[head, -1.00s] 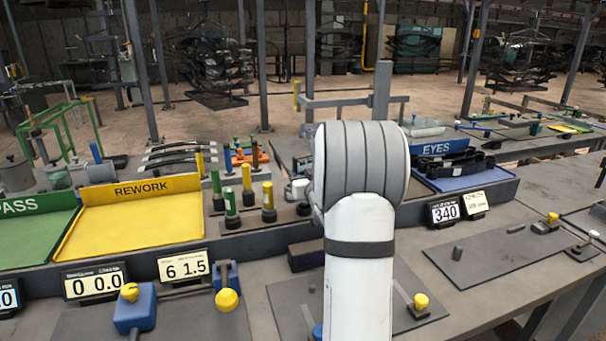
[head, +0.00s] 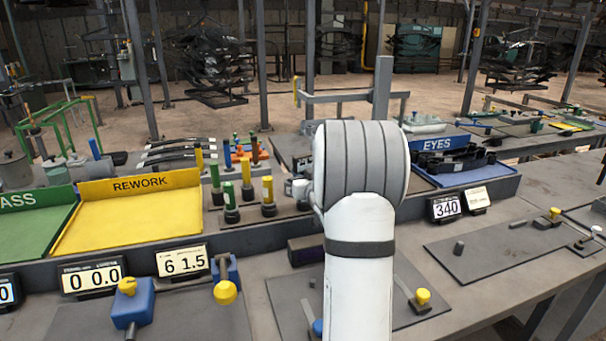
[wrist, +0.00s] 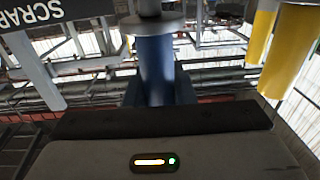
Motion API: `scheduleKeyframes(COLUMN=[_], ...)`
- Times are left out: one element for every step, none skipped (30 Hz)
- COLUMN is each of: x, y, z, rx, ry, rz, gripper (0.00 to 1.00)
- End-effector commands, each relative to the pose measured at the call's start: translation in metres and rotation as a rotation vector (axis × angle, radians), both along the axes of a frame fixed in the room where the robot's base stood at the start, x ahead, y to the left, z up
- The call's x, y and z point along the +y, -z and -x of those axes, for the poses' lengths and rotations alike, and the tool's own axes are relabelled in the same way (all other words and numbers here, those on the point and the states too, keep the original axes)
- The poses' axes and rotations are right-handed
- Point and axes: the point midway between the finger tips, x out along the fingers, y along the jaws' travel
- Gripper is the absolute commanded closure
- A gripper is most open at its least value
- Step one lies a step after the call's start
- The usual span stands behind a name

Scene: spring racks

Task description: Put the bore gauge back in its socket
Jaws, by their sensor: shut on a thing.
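My gripper shows in the wrist view (wrist: 158,95), with its dark fingers shut around a blue cylindrical handle, which I take to be the bore gauge (wrist: 157,65). A grey collar sits at the upper end of the blue part. In the head view my white and grey arm hides the gripper and what it holds. Several plug-like gauges with green and yellow handles (head: 247,180) stand upright in dark bases on the bench rack (head: 290,222), left of my arm. I cannot tell which socket is empty; part of the rack is behind my arm.
A yellow REWORK tray (head: 135,225) and a green PASS tray (head: 30,240) lie left. A blue EYES tray (head: 470,172) lies right. Number displays (head: 182,262) line the bench front. Yellow handles (wrist: 300,50) are close at the right in the wrist view.

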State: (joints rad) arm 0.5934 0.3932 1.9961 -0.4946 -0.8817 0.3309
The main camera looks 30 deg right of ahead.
Motion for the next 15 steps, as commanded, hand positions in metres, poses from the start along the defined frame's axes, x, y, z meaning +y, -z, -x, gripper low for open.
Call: scheduleKeyframes(x=[0.0,0.0,0.0,0.0,0.0,0.0001,0.0,0.0001,0.0001,0.0001,0.0001,0.0001,0.0001,0.0001,0.0001], y=[0.0015,0.0021,0.0029,0.0035,0.0041,0.0049,0.0055,0.0061,0.0069,0.0074,0.0078,0.0082,0.0083,0.0084,0.0084], z=[-0.0001,-0.0001,-0.0001,-0.0001,-0.0001,-0.0001,-0.0001,-0.0001,-0.0001,-0.0001,-0.0001,-0.0001,-0.0001,-0.0001,-0.0001], rx=[-0.001,-0.001,-0.001,-0.001,-0.001,-0.001,-0.001,-0.001,-0.001,-0.001,-0.001,-0.001,-0.001,-0.001,-0.001], ry=[0.0,0.0,0.0,0.0,0.0,0.0,0.0,0.0,0.0,0.0,0.0,0.0,0.0,0.0,0.0], rz=[0.0,0.0,0.0,0.0,0.0,0.0,0.0,0.0,0.0,0.0,0.0,0.0,0.0,0.0,0.0], gripper=[0.99,0.99,0.99,0.99,0.99,0.99,0.99,0.99,0.99,0.99,0.99,0.99,0.99,0.99,0.99])
